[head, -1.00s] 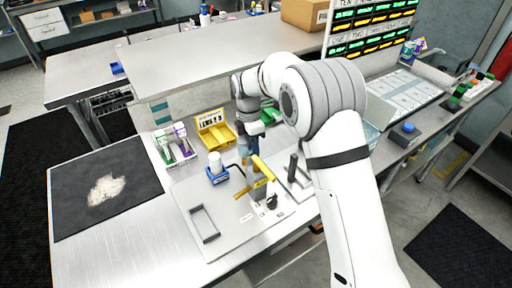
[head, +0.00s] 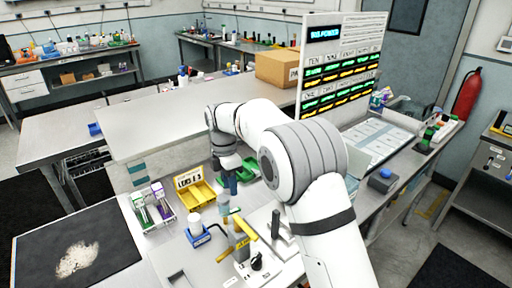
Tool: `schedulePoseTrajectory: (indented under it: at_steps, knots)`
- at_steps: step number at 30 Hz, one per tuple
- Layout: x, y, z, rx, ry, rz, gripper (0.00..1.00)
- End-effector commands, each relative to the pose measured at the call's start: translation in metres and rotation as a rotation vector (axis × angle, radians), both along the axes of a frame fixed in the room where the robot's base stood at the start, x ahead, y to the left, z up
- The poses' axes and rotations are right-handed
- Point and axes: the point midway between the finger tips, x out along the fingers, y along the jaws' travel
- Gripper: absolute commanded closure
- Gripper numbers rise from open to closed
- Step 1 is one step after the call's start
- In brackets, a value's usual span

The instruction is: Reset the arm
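My arm (head: 300,165) reaches over the metal workbench from the lower right. Its wrist comes down beside the yellow bin. My gripper (head: 231,187) points downward over the bench, just behind a grey fixture with a yellow lever (head: 243,228). The gripper's fingers are small and partly lost against the fixture and the green tray (head: 247,170), so I cannot see whether they hold anything.
A yellow bin (head: 195,190), a rack with purple and green packs (head: 152,206) and a blue-based bottle (head: 197,233) stand left of the gripper. A dark mat (head: 40,240) lies at left. A display board (head: 343,60) and cardboard box (head: 277,68) stand behind.

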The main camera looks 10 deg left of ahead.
Motion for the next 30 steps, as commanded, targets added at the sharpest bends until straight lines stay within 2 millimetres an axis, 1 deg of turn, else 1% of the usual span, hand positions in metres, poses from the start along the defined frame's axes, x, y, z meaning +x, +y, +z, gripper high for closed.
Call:
schedulePoseTrajectory:
  at_steps: [2, 5, 8, 9, 10, 11, 12, 14, 15, 17, 18, 20, 21, 23, 24, 26, 27, 30]
  knots:
    - [0.000, 0.000, 0.000, 0.000, 0.000, 0.000, 0.67]
    - [0.001, -0.017, 0.012, 0.005, -0.018, -0.073, 0.67]
    - [-0.002, -0.052, 0.034, 0.011, -0.053, -0.233, 0.67]
    - [-0.005, -0.069, 0.044, 0.014, -0.070, -0.314, 0.67]
    - [-0.008, -0.083, 0.051, 0.018, -0.083, -0.378, 0.67]
    - [-0.011, -0.096, 0.058, 0.021, -0.096, -0.444, 0.67]
    - [-0.017, -0.114, 0.066, 0.025, -0.112, -0.531, 0.67]
    - [-0.026, -0.140, 0.077, 0.032, -0.135, -0.660, 0.67]
    - [-0.034, -0.157, 0.083, 0.038, -0.150, -0.747, 0.67]
    - [-0.046, -0.181, 0.091, 0.048, -0.173, -0.876, 0.67]
    - [-0.056, -0.197, 0.096, 0.054, -0.186, -0.963, 0.67]
    - [-0.071, -0.219, 0.101, 0.064, -0.206, -1.092, 0.67]
    - [-0.082, -0.234, 0.104, 0.073, -0.219, -1.179, 0.67]
    - [-0.099, -0.254, 0.107, 0.085, -0.236, -1.309, 0.67]
    - [-0.112, -0.267, 0.107, 0.094, -0.247, -1.396, 0.67]
    - [-0.131, -0.285, 0.107, 0.110, -0.264, -1.525, 0.67]
    - [-0.144, -0.296, 0.106, 0.119, -0.273, -1.612, 0.67]
    - [-0.177, -0.321, 0.100, 0.150, -0.296, -1.823, 0.67]
